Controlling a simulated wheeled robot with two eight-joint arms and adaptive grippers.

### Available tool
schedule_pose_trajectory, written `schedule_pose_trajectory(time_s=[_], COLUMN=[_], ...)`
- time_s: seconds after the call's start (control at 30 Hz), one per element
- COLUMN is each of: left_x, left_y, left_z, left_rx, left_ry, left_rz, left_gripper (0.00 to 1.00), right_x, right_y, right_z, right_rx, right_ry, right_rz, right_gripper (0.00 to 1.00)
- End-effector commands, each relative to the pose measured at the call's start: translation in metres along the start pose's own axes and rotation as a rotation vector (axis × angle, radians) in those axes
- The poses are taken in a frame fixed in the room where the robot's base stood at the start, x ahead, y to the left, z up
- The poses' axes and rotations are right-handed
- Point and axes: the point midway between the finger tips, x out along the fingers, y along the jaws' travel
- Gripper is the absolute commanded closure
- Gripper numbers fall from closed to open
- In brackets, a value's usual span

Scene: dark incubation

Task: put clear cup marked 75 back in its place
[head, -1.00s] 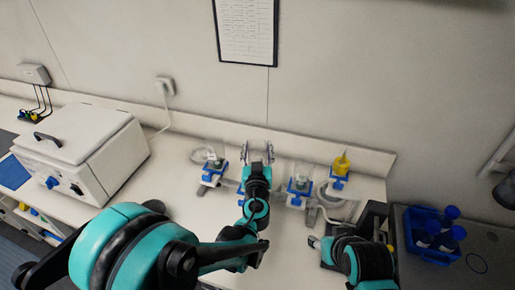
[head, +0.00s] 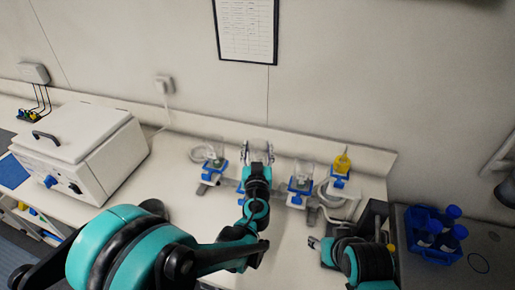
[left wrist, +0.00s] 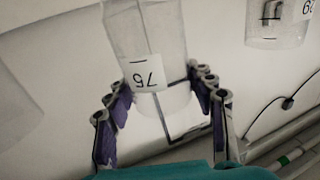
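The clear cup marked 75 (left wrist: 148,77) is between the fingertips of my left gripper (left wrist: 160,90) in the left wrist view. Its white label appears upside down. The fingers look closed against its two sides. In the head view the left gripper (head: 258,154) is over the back of the counter, with the clear cup faint between its fingers. My left wrist hides what is just below. My right gripper (head: 318,243) is low at the right of the counter, away from the cups; its finger gap is not clear.
Clear cups stand in blue holders to the left (head: 214,155) and right (head: 302,172) of my left gripper. A yellow bottle (head: 343,162) is farther right. A white box machine (head: 85,148) stands left, a blue crate of bottles (head: 432,238) right. The wall is close behind.

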Motion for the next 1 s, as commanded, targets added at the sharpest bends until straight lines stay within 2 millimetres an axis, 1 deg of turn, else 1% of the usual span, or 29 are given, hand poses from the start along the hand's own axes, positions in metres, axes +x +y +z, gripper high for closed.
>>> schedule_pose_trajectory(time_s=[0.03, 0.07, 0.1, 0.37, 0.47, 0.57, 0.8, 0.9, 1.0], left_x=[0.0, 0.0, 0.0, 0.0, -0.005, -0.018, -0.07, -0.09, -0.105], left_y=[0.0, 0.0, 0.0, 0.0, 0.0, 0.0, 0.001, 0.001, 0.001], left_z=[0.0, 0.0, 0.0, 0.0, 0.0, -0.001, 0.0, 0.0, 0.0], left_rx=[0.0, -0.001, -0.001, -0.001, -0.001, -0.001, -0.001, -0.001, -0.001], left_ry=[0.0, 0.0, 0.0, 0.0, 0.0, 0.0, 0.0, 0.0, 0.0], left_rz=[0.0, 0.0, 0.0, 0.0, 0.001, 0.001, 0.003, 0.003, 0.002], left_gripper=[0.33, 0.25, 0.22, 0.22, 0.22, 0.22, 0.22, 0.22, 0.22], right_x=[0.0, 0.0, 0.0, 0.0, 0.0, 0.0, 0.0, 0.0, 0.0], right_y=[0.0, 0.0, 0.0, 0.0, 0.0, 0.0, 0.0, 0.0, 0.0], right_z=[0.0, 0.0, 0.0, 0.0, 0.0, 0.0, 0.0, 0.0, 0.0], right_rx=[0.0, 0.0, 0.0, 0.0, 0.0, 0.0, 0.0, 0.0, 0.0], right_ry=[0.0, 0.0, 0.0, 0.0, 0.0, 0.0, 0.0, 0.0, 0.0], right_rz=[0.0, 0.0, 0.0, 0.0, 0.0, 0.0, 0.0, 0.0, 0.0], right_gripper=[0.5, 0.5, 0.5, 0.5, 0.5, 0.5, 0.5, 0.5, 0.5])
